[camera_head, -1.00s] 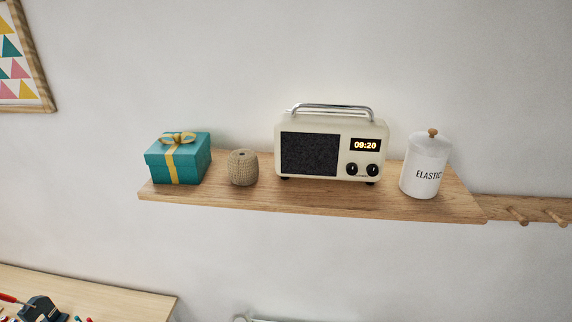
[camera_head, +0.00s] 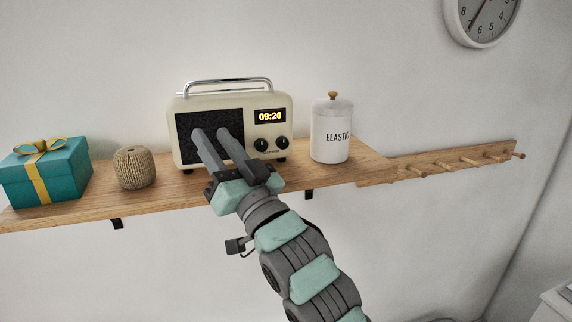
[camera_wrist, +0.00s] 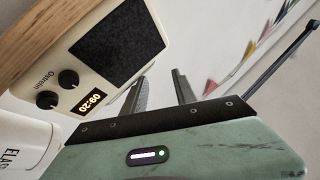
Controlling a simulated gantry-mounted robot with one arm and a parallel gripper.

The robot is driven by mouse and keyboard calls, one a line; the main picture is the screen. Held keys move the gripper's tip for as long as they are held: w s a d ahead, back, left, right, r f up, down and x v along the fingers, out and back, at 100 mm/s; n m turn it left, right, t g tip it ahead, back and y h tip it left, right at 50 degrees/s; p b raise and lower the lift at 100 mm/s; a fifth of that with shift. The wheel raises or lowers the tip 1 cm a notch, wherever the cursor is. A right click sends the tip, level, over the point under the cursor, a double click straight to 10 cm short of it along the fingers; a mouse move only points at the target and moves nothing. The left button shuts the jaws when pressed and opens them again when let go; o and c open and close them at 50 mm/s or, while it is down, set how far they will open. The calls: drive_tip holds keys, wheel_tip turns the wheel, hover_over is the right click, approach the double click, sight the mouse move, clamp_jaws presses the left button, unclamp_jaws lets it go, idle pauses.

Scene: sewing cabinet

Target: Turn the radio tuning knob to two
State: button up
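The cream radio (camera_head: 232,92) stands on the wooden shelf, with a dark speaker grille and a display reading 09:20. It has two black knobs under the display, a left knob (camera_head: 261,145) and a right knob (camera_head: 282,143). Which one is the tuning knob I cannot tell. In the wrist view the radio (camera_wrist: 88,62) appears rotated, with both knobs visible at left. My gripper (camera_head: 210,133) is in front of the speaker grille, left of the knobs. Its two fingers are apart with nothing between them. In the wrist view the fingers (camera_wrist: 160,92) also show a gap.
A white ELASTIC jar (camera_head: 331,132) stands right of the radio. A twine spool (camera_head: 134,168) and a teal gift box (camera_head: 48,172) stand at left on the shelf (camera_head: 110,203). A peg rail (camera_head: 450,166) extends right. A clock (camera_head: 482,18) hangs above.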

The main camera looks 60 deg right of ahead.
sight(284, 144)
drive_tip(key=s+d+f+m+g+h+b, duration=0.1)
drive_tip(key=s+d+f+g+h+b, duration=0.15)
drive_tip(key=s+g, duration=0.35)
drive_tip(key=s+d+f+m+g+h+b, duration=0.1)
drive_tip(key=s+d+f+g, duration=0.2)
drive_tip(key=s, duration=0.4)
drive_tip(key=p+x, duration=0.3)
drive_tip(key=p, duration=0.1)
drive_tip(key=p+x, duration=0.8)
drive_tip(key=shift+s+d+r, duration=0.3)
drive_tip(key=shift+s, duration=0.1)
drive_tip(key=shift+c, duration=0.5)
clamp_jaws()
